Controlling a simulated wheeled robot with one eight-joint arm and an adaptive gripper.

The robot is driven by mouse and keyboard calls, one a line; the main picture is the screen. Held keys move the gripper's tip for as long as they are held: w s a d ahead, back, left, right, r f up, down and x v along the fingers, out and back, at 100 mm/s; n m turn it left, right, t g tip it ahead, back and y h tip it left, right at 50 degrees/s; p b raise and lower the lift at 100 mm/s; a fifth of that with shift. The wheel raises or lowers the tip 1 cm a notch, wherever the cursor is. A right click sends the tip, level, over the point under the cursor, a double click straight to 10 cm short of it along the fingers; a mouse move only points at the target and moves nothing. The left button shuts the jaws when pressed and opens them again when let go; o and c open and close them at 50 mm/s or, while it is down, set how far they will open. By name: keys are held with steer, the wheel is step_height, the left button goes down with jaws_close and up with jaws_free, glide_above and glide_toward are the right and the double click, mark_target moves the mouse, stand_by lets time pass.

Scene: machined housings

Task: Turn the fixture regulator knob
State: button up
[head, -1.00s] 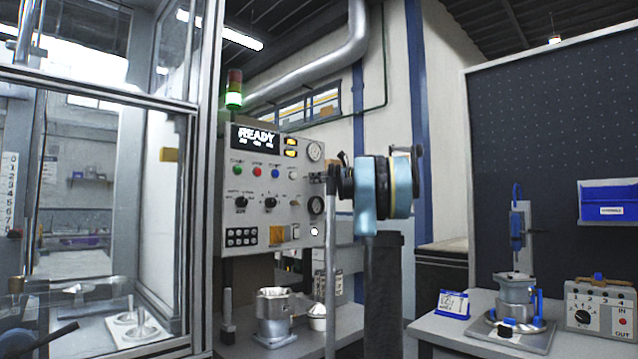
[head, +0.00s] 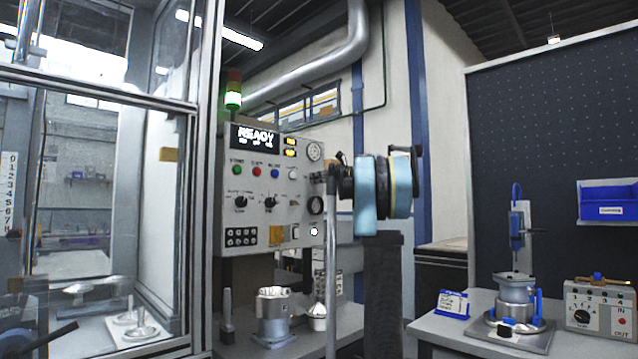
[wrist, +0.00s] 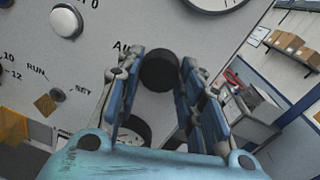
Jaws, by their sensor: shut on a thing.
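The regulator knob (wrist: 159,70) is a short black cylinder standing out from the grey control panel (head: 262,215). In the wrist view it sits between the blue-padded fingers of my gripper (wrist: 158,82), which is shut on it. In the head view my gripper (head: 320,177) reaches the panel's right edge, just below the round gauge (head: 314,151). The knob itself is hidden there behind the fingers. I cannot tell from the frames how far the knob is turned.
Buttons and two selector knobs (head: 240,202) are to the left. A metal housing (head: 273,315) stands on the bench below. A glass-walled enclosure (head: 207,150) is at left, a side bench (head: 450,337) at right.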

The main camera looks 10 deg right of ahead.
steer(key=n+h, duration=0.1)
steer(key=n, duration=1.2)
steer(key=shift+r, duration=0.15)
steer(key=n, duration=0.4)
steer(key=shift+h, duration=0.4)
steer(key=shift+s+a+n, duration=0.1)
steer(key=shift+n, duration=2.2)
steer(key=o, duration=1.1)
steer(key=shift+c, duration=0.2)
